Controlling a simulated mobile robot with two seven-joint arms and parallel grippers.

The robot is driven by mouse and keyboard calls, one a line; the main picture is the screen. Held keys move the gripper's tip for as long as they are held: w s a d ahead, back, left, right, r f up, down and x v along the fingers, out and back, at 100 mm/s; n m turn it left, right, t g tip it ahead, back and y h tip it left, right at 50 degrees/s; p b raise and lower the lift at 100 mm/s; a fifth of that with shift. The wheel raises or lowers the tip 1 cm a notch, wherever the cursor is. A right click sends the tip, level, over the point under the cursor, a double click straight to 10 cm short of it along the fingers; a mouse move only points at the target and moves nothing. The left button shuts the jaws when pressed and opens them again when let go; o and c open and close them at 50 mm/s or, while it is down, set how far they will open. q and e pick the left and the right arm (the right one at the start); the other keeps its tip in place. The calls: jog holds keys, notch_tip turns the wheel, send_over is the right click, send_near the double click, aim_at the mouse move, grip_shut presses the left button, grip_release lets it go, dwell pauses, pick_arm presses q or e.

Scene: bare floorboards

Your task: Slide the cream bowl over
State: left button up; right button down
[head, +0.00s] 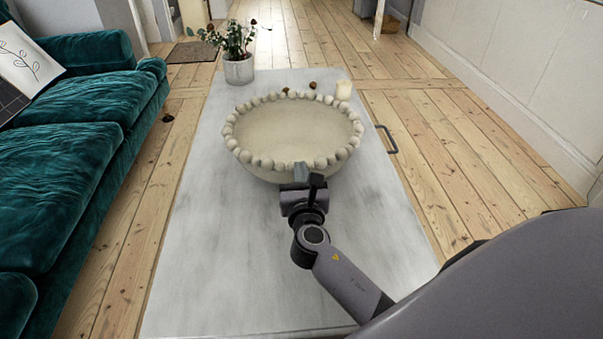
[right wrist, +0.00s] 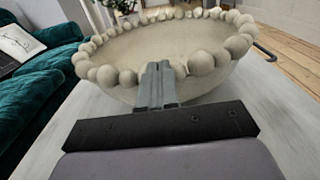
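The cream bowl (head: 293,132) is wide and shallow, with a rim of round beads, and stands upright on a pale marble-look tabletop (head: 240,250). My right gripper (head: 308,180) is at the bowl's near side, just below the beaded rim. In the right wrist view, its two fingers (right wrist: 158,82) lie side by side with no clear gap and nothing seen between them. They overlap the near wall of the bowl (right wrist: 205,88); I cannot tell whether they touch it. My left gripper is not in view.
A potted plant (head: 238,68) stands at the table's far left corner. A cream candle (head: 343,90) and small brown pieces (head: 312,85) sit behind the bowl. A dark handle (head: 387,139) sticks out at the right edge. A teal sofa (head: 70,130) is left; the near tabletop is clear.

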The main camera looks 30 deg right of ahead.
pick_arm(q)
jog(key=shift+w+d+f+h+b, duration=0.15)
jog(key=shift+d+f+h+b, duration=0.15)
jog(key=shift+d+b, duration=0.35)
pick_arm(e)
jog(key=x, duration=1.1)
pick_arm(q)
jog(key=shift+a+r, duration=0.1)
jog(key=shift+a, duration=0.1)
pick_arm(e)
jog(key=shift+s+d, duration=0.1)
jog(key=shift+s, duration=0.05)
